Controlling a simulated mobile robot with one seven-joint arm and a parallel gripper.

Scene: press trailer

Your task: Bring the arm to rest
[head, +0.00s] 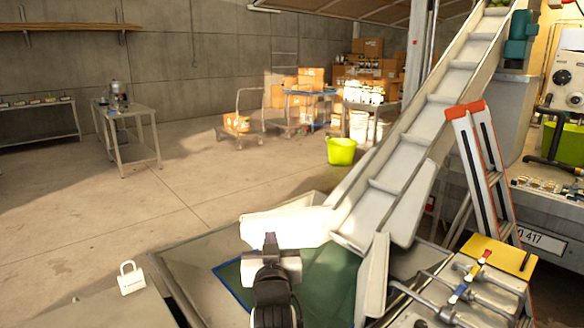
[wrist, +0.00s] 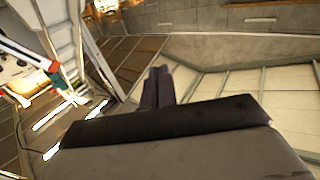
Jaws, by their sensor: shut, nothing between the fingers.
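My gripper (head: 270,240) is at the lower middle of the head view, pointing up and away from me. Its two dark fingers are together and empty. In the wrist view the fingers (wrist: 158,85) also stand side by side with nothing between them. My arm rises from the bottom edge, in front of the green-floored hopper at the foot of the conveyor (head: 395,175). I cannot tell how far the gripper is from the hopper's pale edge behind it.
An orange-topped ladder (head: 485,165) and a valve manifold with a yellow plate (head: 500,255) stand at the right. A white padlock (head: 131,278) sits on a grey surface at lower left. A lime bucket (head: 341,151) stands on the floor. The floor at left centre is clear.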

